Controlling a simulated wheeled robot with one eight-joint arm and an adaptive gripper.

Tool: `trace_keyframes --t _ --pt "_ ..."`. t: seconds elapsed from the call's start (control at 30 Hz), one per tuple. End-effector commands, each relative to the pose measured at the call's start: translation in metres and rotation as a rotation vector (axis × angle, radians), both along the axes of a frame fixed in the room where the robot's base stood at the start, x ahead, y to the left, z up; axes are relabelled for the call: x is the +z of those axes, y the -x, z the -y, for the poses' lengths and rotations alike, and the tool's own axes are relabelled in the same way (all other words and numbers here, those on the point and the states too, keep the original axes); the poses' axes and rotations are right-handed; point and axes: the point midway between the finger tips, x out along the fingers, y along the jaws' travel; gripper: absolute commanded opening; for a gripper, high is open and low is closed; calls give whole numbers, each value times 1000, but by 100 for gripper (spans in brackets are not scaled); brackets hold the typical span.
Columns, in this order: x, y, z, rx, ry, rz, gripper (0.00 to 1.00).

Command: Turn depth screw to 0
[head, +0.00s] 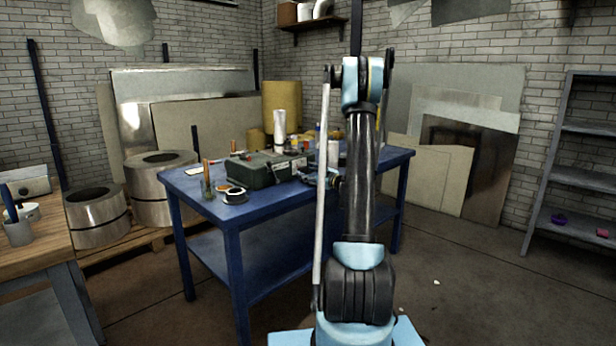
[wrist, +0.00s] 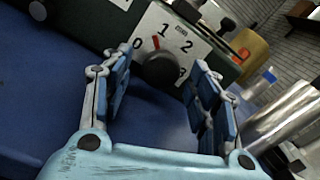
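The depth screw is a round black knob (wrist: 162,70) on a white dial plate (wrist: 182,27) in the wrist view. The plate shows 0, 1 and 2, and another mark partly hidden by my right finger. A red pointer (wrist: 155,43) stands between 0 and 1, nearer 1. The plate is on the dark green machine (head: 262,170), which sits on the blue table in the head view. My gripper (wrist: 160,62) is open, its blue-padded fingers on either side of the knob. I see a gap on the left; contact on the right is unclear.
The blue table (head: 250,213) also holds a tape roll (head: 235,195), a cup of tools (head: 207,187) and several cans and bottles. A shiny metal cylinder (wrist: 282,115) is close to my right finger.

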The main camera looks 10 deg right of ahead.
Motion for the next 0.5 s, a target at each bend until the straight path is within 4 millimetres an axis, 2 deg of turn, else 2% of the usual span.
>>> trace_keyframes --t 0.27,0.5 --pt "0 6 5 -1 0 0 54" --pt "0 38 29 -4 0 -1 54"
